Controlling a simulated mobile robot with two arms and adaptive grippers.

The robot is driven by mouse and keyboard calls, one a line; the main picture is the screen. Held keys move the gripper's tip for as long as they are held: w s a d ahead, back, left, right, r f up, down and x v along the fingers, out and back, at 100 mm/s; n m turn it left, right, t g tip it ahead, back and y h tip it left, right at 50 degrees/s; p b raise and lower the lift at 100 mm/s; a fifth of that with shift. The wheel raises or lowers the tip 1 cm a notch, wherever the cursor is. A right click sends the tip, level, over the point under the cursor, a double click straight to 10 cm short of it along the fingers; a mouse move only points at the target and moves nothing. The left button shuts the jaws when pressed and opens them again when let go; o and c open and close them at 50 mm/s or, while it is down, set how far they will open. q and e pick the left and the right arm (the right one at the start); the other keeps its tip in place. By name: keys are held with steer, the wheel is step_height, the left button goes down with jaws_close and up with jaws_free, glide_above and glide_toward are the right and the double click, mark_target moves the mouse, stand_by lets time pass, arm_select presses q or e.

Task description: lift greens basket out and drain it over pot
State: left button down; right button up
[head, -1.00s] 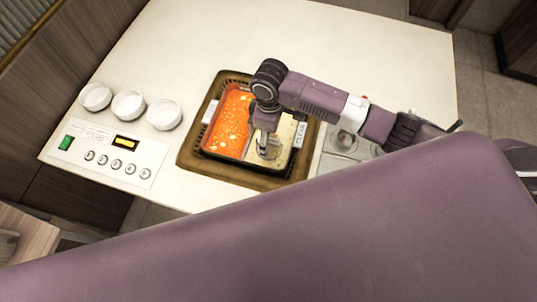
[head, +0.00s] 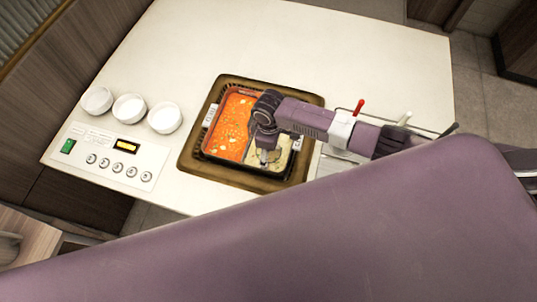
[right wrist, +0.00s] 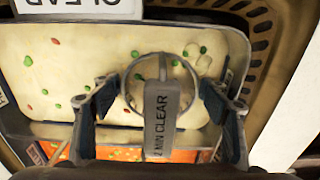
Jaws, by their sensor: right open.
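The pot (head: 228,78) is split in two, with red broth (head: 232,125) on the left and pale clear broth (head: 285,155) on the right. My right gripper (head: 265,158) points down over the clear side. In the right wrist view its open fingers (right wrist: 162,112) stand on both sides of a grey upright handle (right wrist: 162,112) marked "MIN CLEAR". The handle belongs to a round basket with a thin rim (right wrist: 128,75) in the clear broth; I take it for the greens basket. Contact between fingers and handle cannot be told. My left gripper is not in view.
Three white bowls (head: 130,107) and a control panel (head: 110,155) with knobs lie left of the pot. Several thin handles, one red-tipped (head: 359,106), rise at the right behind my arm. The counter (head: 300,45) behind the pot is clear.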

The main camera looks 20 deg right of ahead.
steer(key=shift+c, duration=0.4)
steer(key=c, duration=1.1)
steer(key=shift+r, duration=0.1)
step_height(320, 180, up, 20)
steer(key=shift+b, duration=0.85)
